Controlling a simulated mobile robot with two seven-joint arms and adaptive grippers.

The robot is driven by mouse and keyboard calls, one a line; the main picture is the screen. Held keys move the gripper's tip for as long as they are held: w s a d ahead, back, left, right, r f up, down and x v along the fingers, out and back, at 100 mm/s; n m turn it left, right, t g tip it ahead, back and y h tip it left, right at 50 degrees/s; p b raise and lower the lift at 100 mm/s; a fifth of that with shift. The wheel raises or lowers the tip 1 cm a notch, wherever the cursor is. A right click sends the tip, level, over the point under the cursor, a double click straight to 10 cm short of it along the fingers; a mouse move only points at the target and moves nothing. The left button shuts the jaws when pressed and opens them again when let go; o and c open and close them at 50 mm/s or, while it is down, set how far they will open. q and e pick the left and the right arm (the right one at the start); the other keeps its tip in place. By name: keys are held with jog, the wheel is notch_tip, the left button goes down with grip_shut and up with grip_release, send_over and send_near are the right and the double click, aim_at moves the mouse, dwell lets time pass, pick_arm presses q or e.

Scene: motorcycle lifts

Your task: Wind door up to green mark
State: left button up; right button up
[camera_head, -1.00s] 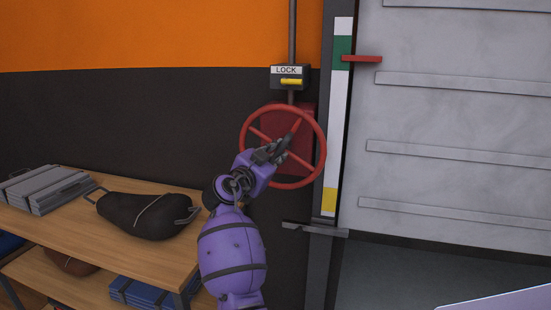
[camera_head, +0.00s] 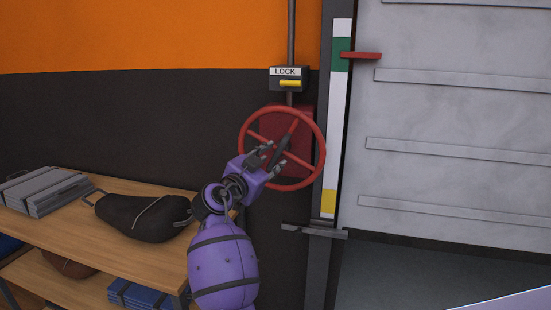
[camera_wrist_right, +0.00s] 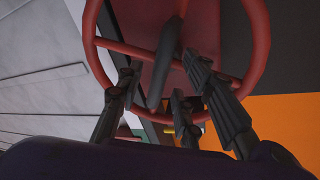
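The red handwheel (camera_head: 243,157) is on the wall left of the door, with a dark crank handle (camera_head: 282,150) on it. My right gripper (camera_head: 274,160) is in front of the wheel, fingers spread, just lower left of the handle. In the right wrist view the handle (camera_wrist_right: 164,65) shows beyond the open fingers (camera_wrist_right: 165,92), not gripped. The grey ribbed door (camera_head: 450,130) is raised, with dark space below. Its red pointer (camera_head: 362,55) is level with the green mark (camera_head: 340,54) on the white strip. My left gripper is out of view.
A black LOCK box (camera_head: 275,78) with a yellow lever (camera_head: 290,83) is above the wheel. A wooden bench (camera_head: 95,240) at left holds a black seat (camera_head: 145,215) and grey panels (camera_head: 45,190). A dark bracket (camera_head: 315,231) juts out below the strip.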

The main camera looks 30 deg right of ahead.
jog(key=v, duration=0.9)
jog(key=shift+a, duration=0.1)
